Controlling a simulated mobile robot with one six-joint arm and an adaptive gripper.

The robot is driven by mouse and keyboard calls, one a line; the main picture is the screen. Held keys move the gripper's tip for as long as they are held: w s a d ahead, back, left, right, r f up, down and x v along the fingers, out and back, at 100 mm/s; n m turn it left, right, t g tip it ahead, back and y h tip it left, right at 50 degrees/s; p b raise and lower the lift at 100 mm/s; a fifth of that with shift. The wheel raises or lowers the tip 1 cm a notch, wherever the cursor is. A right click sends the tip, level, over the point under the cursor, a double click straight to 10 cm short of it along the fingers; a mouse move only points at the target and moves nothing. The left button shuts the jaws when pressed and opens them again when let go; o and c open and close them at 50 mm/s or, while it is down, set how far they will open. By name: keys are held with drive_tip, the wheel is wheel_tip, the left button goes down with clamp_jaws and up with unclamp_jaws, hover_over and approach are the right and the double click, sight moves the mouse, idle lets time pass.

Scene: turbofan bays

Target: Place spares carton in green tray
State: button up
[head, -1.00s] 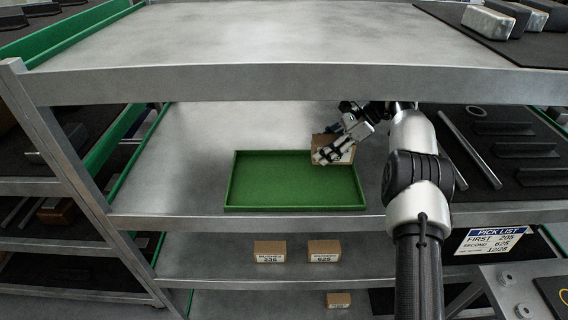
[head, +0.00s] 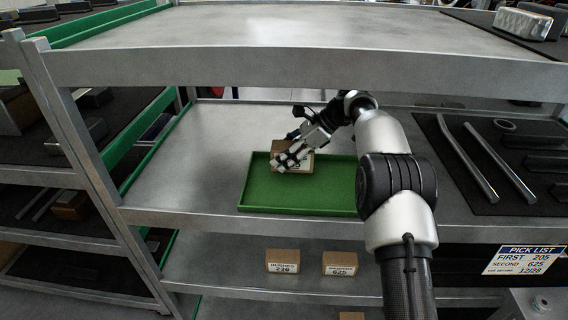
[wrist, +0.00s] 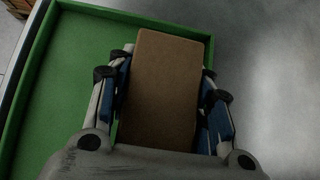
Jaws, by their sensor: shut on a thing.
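A brown spares carton (head: 300,164) is held by my gripper (head: 292,158) over the back left part of the green tray (head: 300,202) in the head view. The carton's label is mostly hidden behind the fingers. In the wrist view, the carton (wrist: 164,85) lies between the two fingers of my gripper (wrist: 165,98), which press on its sides. The green tray (wrist: 72,60) shows below and to the left there. I cannot tell whether the carton touches the tray floor. The tray otherwise looks empty.
The tray sits on a middle grey shelf (head: 195,180), under an upper shelf (head: 300,68). Cartons marked 236 (head: 283,261) and 625 (head: 340,263) stand on the shelf below. Metal tubes (head: 500,160) lie on a dark mat to the right. A pick list (head: 524,259) hangs at the lower right.

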sight(302, 146)
drive_tip(key=shift+f+b, duration=0.3)
drive_tip(key=shift+f, duration=0.65)
drive_tip(key=shift+r, duration=0.1)
drive_tip(key=o, duration=1.4)
drive_tip(key=shift+o, duration=0.2)
drive_tip(key=p+v, duration=0.3)
drive_tip(key=v, duration=0.4)
drive_tip(key=shift+d+r, duration=0.2)
drive_tip(key=shift+d, duration=0.05)
